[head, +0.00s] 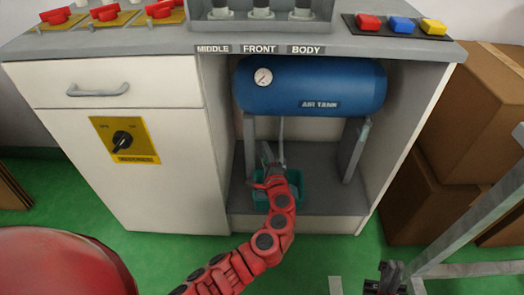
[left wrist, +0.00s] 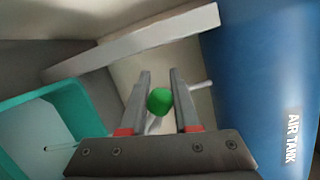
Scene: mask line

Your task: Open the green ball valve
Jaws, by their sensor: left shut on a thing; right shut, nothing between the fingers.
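The green ball (left wrist: 159,101) of the valve shows in the left wrist view between the two fingers of my left gripper (left wrist: 160,76), which is shut on it. A light metal piece shows just below the ball. In the head view my left gripper (head: 268,158) reaches into the open bay under the blue air tank (head: 335,80), and the green ball cannot be made out there. A thin light pipe (head: 282,150) comes down below the tank near the gripper. My right gripper (head: 388,278) is at the bottom edge, dark, shut and empty.
A teal bin (head: 262,196) sits on the bay floor by my left gripper and also shows in the left wrist view (left wrist: 60,105). Grey tank legs (head: 354,150) stand at both sides. Cardboard boxes (head: 455,115) and a grey metal frame (head: 470,222) are at the right.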

